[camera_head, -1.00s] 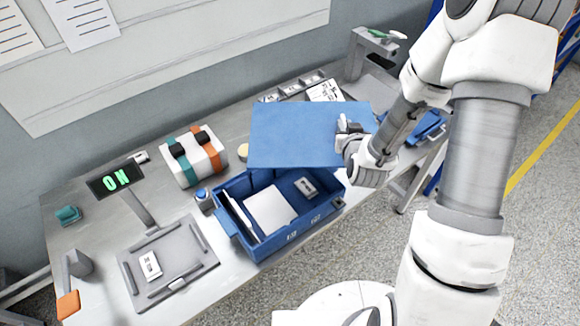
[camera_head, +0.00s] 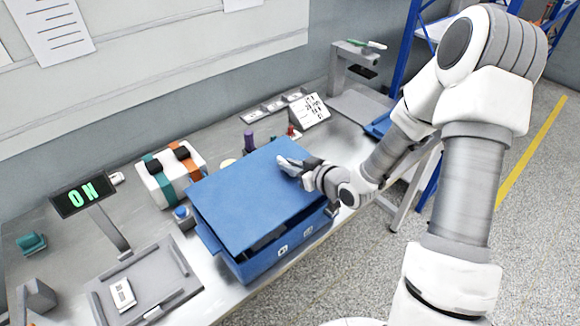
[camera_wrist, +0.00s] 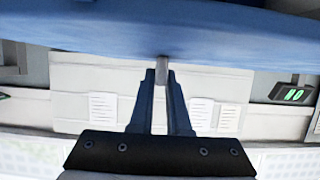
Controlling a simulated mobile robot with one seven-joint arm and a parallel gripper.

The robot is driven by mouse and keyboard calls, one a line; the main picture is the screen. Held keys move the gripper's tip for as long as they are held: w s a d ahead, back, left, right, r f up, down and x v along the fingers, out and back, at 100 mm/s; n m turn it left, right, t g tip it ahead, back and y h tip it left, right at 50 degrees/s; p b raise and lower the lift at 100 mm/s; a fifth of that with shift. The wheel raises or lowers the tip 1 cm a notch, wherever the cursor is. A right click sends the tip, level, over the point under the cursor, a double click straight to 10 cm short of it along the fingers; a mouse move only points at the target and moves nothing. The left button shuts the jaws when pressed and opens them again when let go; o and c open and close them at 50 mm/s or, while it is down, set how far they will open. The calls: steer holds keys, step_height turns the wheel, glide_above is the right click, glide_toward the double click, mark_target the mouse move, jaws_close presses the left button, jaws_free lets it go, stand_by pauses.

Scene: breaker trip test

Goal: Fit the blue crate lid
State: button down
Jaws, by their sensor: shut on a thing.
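The blue lid (camera_head: 250,195) lies over the blue crate (camera_head: 262,266) in the head view, covering most of its opening. It sits somewhat askew, with a dark gap along the front right side. I cannot tell whether it touches the rim. My gripper (camera_head: 287,165) is at the lid's far right part, shut on its handle, which my fingers mostly hide there. In the wrist view my fingers (camera_wrist: 161,78) close on a small grey post, and the lid (camera_wrist: 160,30) fills the top. The crate's contents are hidden.
A white case with teal and orange straps (camera_head: 170,173) and a blue button (camera_head: 182,214) stand close left of the crate. An ON display (camera_head: 77,197) and a grey tray (camera_head: 145,284) are farther left. A purple-topped item (camera_head: 249,141) and a label stand (camera_head: 309,112) are behind.

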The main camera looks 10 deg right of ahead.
steer(key=shift+f+b, duration=2.65)
steer(key=shift+b, duration=0.2)
steer(key=c, duration=0.8)
jaws_free()
steer(key=shift+s, duration=0.1)
steer(key=p, duration=1)
glide_toward(290, 179)
steer(key=s+d, duration=0.2)
steer(key=d, duration=0.1)
steer(key=shift+f+p+v, duration=0.2)
steer(key=shift+p+v, duration=0.25)
steer(key=shift+v, duration=0.65)
